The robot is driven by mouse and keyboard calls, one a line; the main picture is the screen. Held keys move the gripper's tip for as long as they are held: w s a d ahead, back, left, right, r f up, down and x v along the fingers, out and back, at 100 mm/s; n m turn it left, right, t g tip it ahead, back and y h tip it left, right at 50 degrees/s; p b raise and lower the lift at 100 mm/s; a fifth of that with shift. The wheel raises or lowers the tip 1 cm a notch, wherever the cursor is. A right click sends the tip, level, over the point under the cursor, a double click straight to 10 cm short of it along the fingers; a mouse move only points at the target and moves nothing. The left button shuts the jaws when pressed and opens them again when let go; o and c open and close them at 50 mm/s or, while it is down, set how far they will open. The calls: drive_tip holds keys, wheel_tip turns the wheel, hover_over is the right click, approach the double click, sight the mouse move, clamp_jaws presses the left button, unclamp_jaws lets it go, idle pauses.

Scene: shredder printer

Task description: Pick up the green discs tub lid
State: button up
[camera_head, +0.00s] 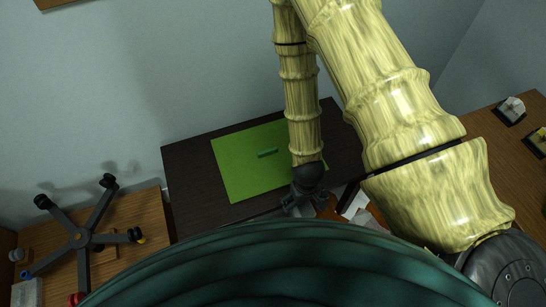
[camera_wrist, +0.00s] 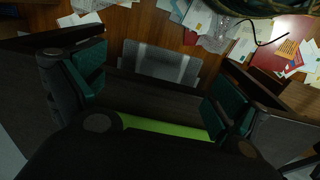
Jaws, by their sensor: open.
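A flat bright green panel (camera_head: 238,170) lies on a dark tabletop (camera_head: 190,200) in the head view. A small darker green bar (camera_head: 267,153) lies across its middle. I cannot tell whether the panel or the bar is the tub lid, and no tub is recognisable. My gripper (camera_head: 306,199) is at the panel's near right corner, hiding part of it. In the wrist view my gripper (camera_wrist: 155,92) is open, its two teal-padded fingers wide apart with nothing held. A strip of the green panel (camera_wrist: 165,127) shows near the gripper's base.
Papers (camera_wrist: 200,20) lie scattered on the brown wooden floor beyond the dark table's edge, with a grey slab (camera_wrist: 160,65) among them. A wooden surface at left bears a dark star-shaped base (camera_head: 82,238). Another wooden table (camera_head: 500,150) stands at right.

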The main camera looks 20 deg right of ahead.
drive_tip(key=w+b, duration=0.2)
drive_tip(key=w, duration=0.3)
drive_tip(key=w+r+b, duration=0.1)
drive_tip(key=w+b, duration=0.1)
drive_tip(key=w, duration=0.4)
drive_tip(key=w+a+b, duration=0.1)
drive_tip(key=w+b, duration=0.1)
drive_tip(key=w, duration=0.3)
drive_tip(key=shift+w+a+r, duration=0.1)
drive_tip(key=shift+w+r, duration=0.1)
drive_tip(key=shift+r, duration=0.2)
wheel_tip(320, 180, up, 7)
drive_tip(key=b, duration=0.4)
hover_over(268, 150)
drive_tip(key=shift+y, duration=0.3)
drive_tip(key=shift+f+b, duration=0.45)
drive_tip(key=shift+f, duration=4.85)
drive_tip(key=c, duration=1.1)
